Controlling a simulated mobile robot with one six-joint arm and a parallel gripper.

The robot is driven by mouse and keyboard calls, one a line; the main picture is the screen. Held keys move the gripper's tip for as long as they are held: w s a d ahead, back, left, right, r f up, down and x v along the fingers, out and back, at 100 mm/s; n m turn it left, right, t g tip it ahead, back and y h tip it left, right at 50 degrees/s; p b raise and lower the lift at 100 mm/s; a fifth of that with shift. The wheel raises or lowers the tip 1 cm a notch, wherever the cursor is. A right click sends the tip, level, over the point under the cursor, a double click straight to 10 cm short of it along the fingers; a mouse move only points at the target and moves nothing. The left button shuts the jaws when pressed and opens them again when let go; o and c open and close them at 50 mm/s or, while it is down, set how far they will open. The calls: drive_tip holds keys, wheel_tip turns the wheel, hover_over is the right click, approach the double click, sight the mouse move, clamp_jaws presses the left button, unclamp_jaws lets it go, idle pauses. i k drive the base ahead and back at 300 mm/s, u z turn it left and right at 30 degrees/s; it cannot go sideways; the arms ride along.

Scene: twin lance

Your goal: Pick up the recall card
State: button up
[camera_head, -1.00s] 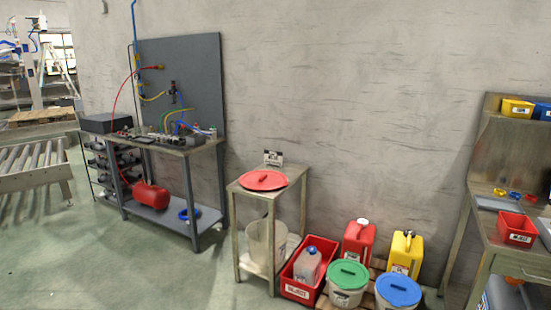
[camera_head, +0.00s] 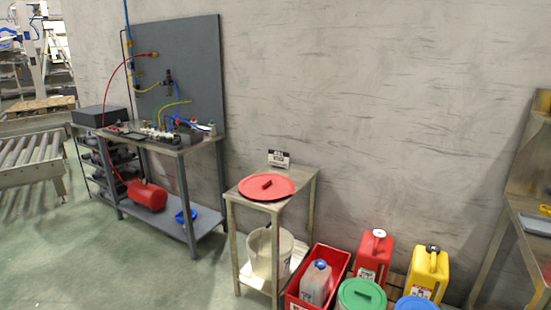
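I cannot make out a recall card for sure. A small black-and-white printed card (camera_head: 279,158) stands upright at the back edge of the small metal stand (camera_head: 308,180), and its print is too small to read. A round red lid (camera_head: 284,188) with a handle lies flat on the stand's top, in front of the card. My gripper is not in view.
A translucent bucket (camera_head: 261,252) stands on the stand's lower shelf. A red crate (camera_head: 335,262), red canister (camera_head: 374,252), yellow canister (camera_head: 429,268) and lidded buckets crowd the floor to its right. A workbench (camera_head: 185,150) is at left. The green floor (camera_head: 150,270) in front is clear.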

sight(277, 158)
drive_tip(key=u, duration=0.5)
drive_tip(key=i, duration=1.45)
drive_tip(key=u, duration=0.55)
